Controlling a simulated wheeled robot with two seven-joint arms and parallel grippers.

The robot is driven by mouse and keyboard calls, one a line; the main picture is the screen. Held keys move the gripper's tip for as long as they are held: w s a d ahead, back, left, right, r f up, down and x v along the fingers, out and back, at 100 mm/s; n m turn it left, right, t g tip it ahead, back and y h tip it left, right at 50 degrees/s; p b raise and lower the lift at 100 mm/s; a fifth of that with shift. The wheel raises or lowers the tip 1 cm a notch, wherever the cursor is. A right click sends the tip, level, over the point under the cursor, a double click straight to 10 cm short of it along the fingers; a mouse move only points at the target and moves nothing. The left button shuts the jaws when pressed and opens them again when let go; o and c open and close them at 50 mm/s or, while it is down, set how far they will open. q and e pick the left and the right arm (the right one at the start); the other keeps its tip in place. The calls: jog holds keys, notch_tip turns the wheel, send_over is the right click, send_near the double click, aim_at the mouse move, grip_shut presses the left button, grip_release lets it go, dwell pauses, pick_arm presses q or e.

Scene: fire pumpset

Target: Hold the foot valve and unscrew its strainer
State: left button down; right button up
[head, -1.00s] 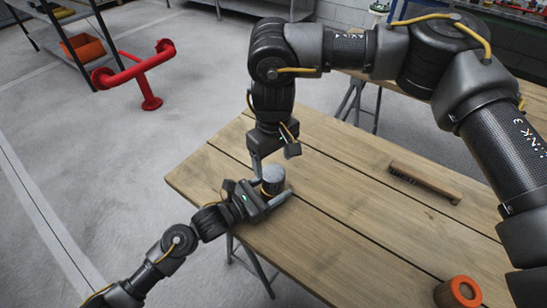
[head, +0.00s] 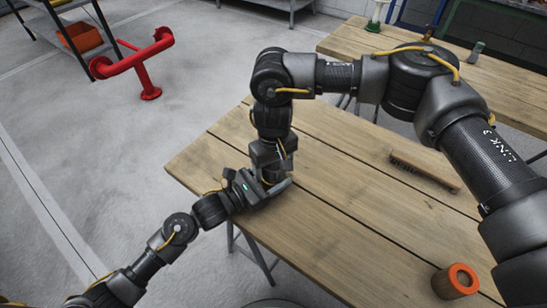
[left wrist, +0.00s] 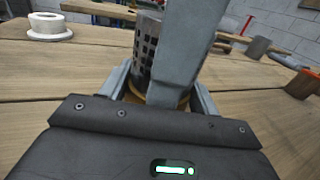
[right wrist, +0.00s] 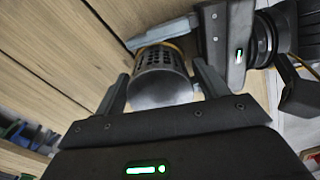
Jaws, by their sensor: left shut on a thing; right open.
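The foot valve stands upright on the wooden bench. Its grey perforated strainer is on top, seen in the left wrist view (left wrist: 149,45) and the right wrist view (right wrist: 163,72). A brass-coloured band (left wrist: 168,98) shows below the strainer. My left gripper (head: 272,188) is shut on the valve below the strainer, coming from the side. My right gripper (head: 272,170) points down from above. Its open fingers (right wrist: 161,80) lie on either side of the strainer; I cannot tell whether they touch it. In the head view the grippers hide most of the valve.
A wooden brush (head: 425,171) and an orange ring-shaped part (head: 456,281) lie to the right on the same bench. A second bench (head: 480,75) stands behind. A red pipe stand (head: 142,65) and a shelf are on the floor at left. The bench middle is clear.

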jog(key=shift+f, duration=0.2)
jog(key=c, duration=1)
jog(key=n, duration=0.6)
jog(key=shift+n, duration=0.4)
jog(key=o, duration=1.1)
jog(key=shift+r, duration=0.15)
